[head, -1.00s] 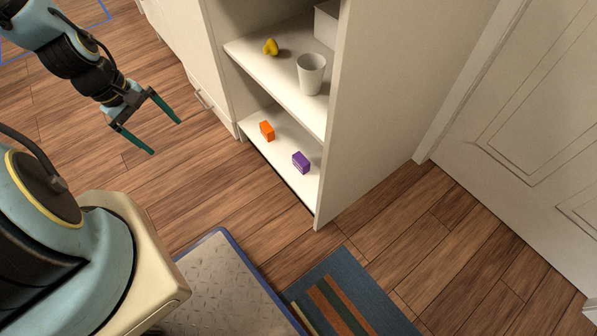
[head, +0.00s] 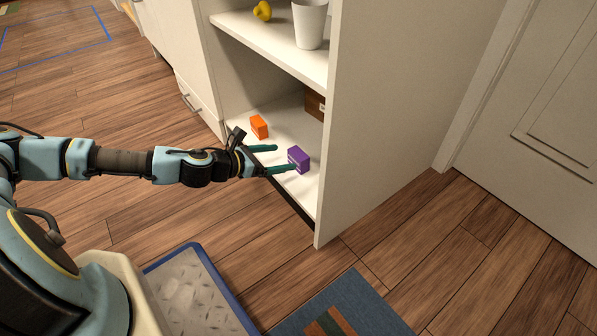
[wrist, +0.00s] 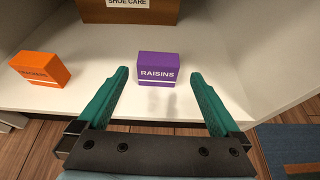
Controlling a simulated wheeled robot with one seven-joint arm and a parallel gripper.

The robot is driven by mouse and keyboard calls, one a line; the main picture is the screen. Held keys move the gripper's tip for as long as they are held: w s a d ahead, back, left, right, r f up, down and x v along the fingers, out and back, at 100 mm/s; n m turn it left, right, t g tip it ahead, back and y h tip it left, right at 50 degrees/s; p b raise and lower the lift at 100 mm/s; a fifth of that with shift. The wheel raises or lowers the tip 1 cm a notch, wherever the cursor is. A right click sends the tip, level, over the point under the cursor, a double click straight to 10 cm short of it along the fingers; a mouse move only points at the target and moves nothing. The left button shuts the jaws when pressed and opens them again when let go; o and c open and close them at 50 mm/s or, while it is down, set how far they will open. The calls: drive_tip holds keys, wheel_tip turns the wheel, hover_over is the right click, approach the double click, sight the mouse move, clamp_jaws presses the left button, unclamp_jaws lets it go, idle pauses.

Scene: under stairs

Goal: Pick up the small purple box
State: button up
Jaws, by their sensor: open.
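The small purple box (head: 299,159), labelled RAISINS, stands on the white bottom shelf (head: 286,188) of the cabinet. In the wrist view the purple box (wrist: 158,70) is ahead of my gripper, roughly centred between the two green fingers. My gripper (head: 285,158) is open and empty, with its fingers reaching in over the shelf's front edge. The wrist view shows both fingers (wrist: 159,85) spread apart, with the box near their tips. Whether a fingertip touches the box I cannot tell.
An orange box (head: 259,126) stands left of the purple one. A brown SHOE CARE box (wrist: 128,10) is behind it. The upper shelf (head: 270,38) holds a white cup (head: 309,24) and a yellow object (head: 262,11). The cabinet's side panel (head: 380,110) bounds the right.

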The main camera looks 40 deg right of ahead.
sight(295, 155)
drive_tip(key=shift+d+f, duration=0.2)
drive_tip(key=shift+d, duration=0.35)
drive_tip(key=shift+p+x, duration=0.4)
drive_tip(key=shift+x, duration=0.65)
drive_tip(key=shift+b+x, duration=0.5)
drive_tip(key=shift+x, duration=0.35)
drive_tip(key=shift+d+f, duration=0.25)
drive_tip(key=shift+d, duration=0.15)
drive_tip(key=b+x, duration=0.1)
drive_tip(key=x, duration=0.1)
drive_tip(key=b+x, duration=0.2)
drive_tip(key=shift+a+f, duration=0.1)
drive_tip(key=shift+f, duration=0.15)
drive_tip(key=shift+d+b, duration=0.3)
drive_tip(key=shift+d, duration=0.3)
drive_tip(key=shift+c, duration=0.2)
drive_tip(key=c, duration=1.1)
